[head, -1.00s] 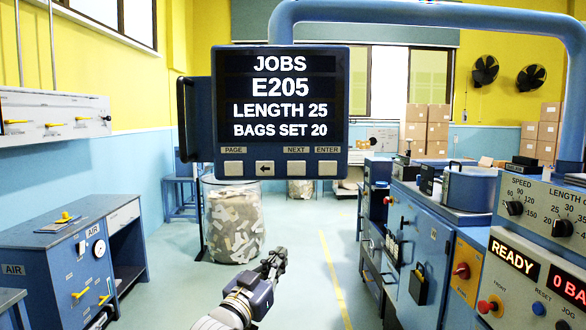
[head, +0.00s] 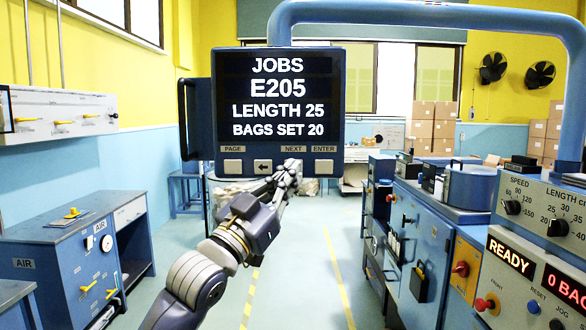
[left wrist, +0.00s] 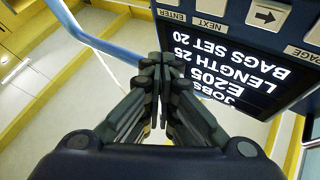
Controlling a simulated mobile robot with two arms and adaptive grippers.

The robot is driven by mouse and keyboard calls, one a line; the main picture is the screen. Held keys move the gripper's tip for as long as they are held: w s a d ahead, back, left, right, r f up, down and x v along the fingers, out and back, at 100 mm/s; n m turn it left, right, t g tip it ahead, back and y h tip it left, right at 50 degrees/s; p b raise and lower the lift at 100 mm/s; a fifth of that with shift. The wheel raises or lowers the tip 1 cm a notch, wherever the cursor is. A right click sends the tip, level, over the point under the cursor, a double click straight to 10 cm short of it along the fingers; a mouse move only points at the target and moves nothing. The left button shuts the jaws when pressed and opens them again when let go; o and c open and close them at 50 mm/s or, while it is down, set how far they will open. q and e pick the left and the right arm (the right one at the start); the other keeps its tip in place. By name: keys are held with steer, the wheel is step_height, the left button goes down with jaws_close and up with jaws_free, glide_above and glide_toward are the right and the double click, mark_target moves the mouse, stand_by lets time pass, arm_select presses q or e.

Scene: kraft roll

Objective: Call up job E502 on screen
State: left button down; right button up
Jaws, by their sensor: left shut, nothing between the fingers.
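The job screen (head: 280,98) hangs from a blue pipe frame and reads JOBS, E205, LENGTH 25, BAGS SET 20. Below the text is a row of grey buttons: PAGE (head: 233,166), a left-arrow key (head: 263,166), NEXT and ENTER (head: 323,166). My left gripper (head: 290,168) is shut and empty, with its fingertips in front of the NEXT button and covering much of it. I cannot tell whether they touch it. In the left wrist view the screen is upside down and the NEXT button (left wrist: 216,8) lies beyond the shut fingertips (left wrist: 160,62). My right gripper is not in view.
A machine panel (head: 535,260) with knobs and a READY display stands at the right. A blue cabinet (head: 425,245) is right of the aisle. A blue air bench (head: 70,260) stands at the left. The floor between is open.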

arm_select(q)
steer(key=w+p, duration=0.1)
steer(key=w, duration=0.7)
steer(key=shift+w+p, duration=0.35)
steer(key=shift+w, duration=0.05)
stand_by(1.2)
steer(key=shift+w+p, duration=0.3)
steer(key=shift+w, duration=0.1)
steer(key=shift+w+r, duration=0.1)
steer(key=shift+w, duration=0.3)
stand_by(0.6)
steer(key=shift+s, duration=0.1)
stand_by(0.4)
steer(key=shift+s, duration=0.7)
